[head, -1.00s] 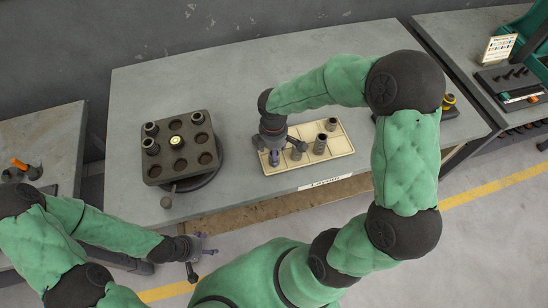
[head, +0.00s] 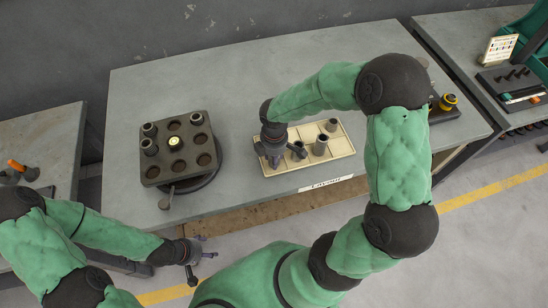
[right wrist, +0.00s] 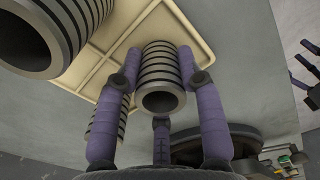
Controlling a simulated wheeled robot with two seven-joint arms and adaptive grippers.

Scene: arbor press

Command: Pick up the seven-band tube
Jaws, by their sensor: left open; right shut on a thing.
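My right gripper (head: 273,158) is over the left part of the cream tray (head: 340,148) on the table. In the right wrist view its purple fingers (right wrist: 160,85) are shut around a grey tube (right wrist: 162,62) with several dark bands, its open end facing the camera. I cannot count its bands surely or tell whether it is clear of the tray. Other tubes stand in the tray: one beside the gripper (head: 298,150), a taller one (head: 320,145) and one at the back (head: 331,125). My left gripper (head: 203,254) is open and empty in front of the table.
A dark rack (head: 160,170) with round holes, several tubes and a yellow-centred piece stands left of the tray. A dark holder (head: 440,116) with a yellow-ringed piece is at the right, partly behind my arm. Bare tabletop lies between rack and tray.

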